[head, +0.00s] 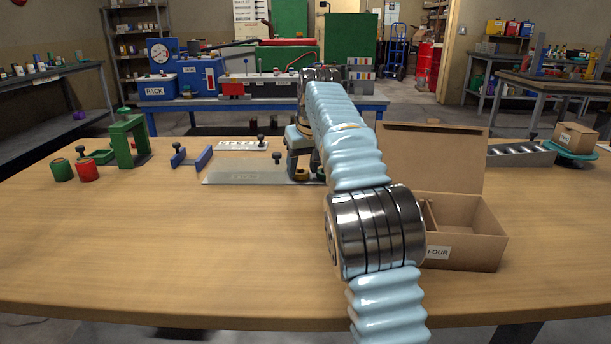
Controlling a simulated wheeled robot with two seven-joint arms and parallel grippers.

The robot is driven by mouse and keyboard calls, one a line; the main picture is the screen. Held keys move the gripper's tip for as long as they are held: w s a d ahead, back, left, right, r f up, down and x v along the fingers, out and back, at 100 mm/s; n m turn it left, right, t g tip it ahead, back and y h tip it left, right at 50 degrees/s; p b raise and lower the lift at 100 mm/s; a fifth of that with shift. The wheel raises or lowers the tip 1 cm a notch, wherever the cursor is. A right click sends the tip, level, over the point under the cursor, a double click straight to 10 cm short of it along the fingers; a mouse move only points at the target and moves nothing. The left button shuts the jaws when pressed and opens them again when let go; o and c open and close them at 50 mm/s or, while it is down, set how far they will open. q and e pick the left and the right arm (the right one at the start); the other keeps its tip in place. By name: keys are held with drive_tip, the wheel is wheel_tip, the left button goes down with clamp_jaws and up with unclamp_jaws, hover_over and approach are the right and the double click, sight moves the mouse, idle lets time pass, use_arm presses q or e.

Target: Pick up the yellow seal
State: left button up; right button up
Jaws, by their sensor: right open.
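A small yellow ring-like piece, which looks like the yellow seal (301,175), sits low at the right end of a flat grey plate (235,174) on the wooden table. My right gripper (300,163) points down directly over it, with its jaws open. The gripper is small in the head view and partly covered by my right arm, so I cannot tell whether the fingers stand around the seal or just above it. A dark knob shows just left of the gripper. My left gripper is not in view.
An open cardboard box (465,225) labelled FOUR stands right of my arm. A green frame (128,140), a red cylinder (87,171), a green cylinder (63,171) and a blue fixture (192,158) stand left. A metal slotted tray (520,155) lies far right. The front left table is clear.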

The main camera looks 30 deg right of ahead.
drive_tip(key=shift+w+f, duration=0.15)
drive_tip(key=shift+f, duration=0.3)
drive_tip(key=shift+c, duration=0.2)
drive_tip(key=c, duration=0.6)
drive_tip(key=shift+r, duration=0.1)
drive_tip(key=shift+c, duration=0.2)
